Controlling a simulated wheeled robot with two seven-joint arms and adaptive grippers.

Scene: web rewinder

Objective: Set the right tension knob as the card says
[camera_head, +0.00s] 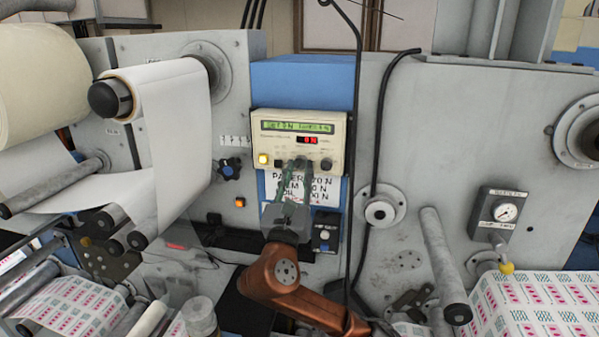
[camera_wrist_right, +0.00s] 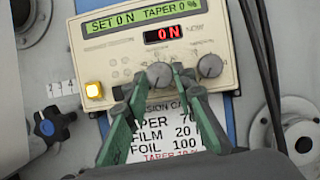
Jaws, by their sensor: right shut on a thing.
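The cream tension panel (camera_head: 297,142) has a green display (camera_wrist_right: 138,20) reading SET 0 N TAPER 0 % and a red readout (camera_wrist_right: 163,34) showing 0 N. My right gripper (camera_wrist_right: 160,78) has its green fingers on either side of the middle grey knob (camera_wrist_right: 158,72), shut on it. Another grey knob (camera_wrist_right: 210,66) stands free to its right. The tension card (camera_head: 282,188) hangs below; in the wrist view its lines read PAPER 70, FILM 20 N, FOIL 100 and a red TAPER line, partly hidden by the fingers. My left gripper is not in view.
A lit yellow button (camera_wrist_right: 93,90) is left of the knobs. A blue-black knob (camera_head: 230,169) sits on the machine face to the left. Black cables (camera_head: 357,120) hang just right of the panel. A pressure gauge (camera_head: 506,211) is further right.

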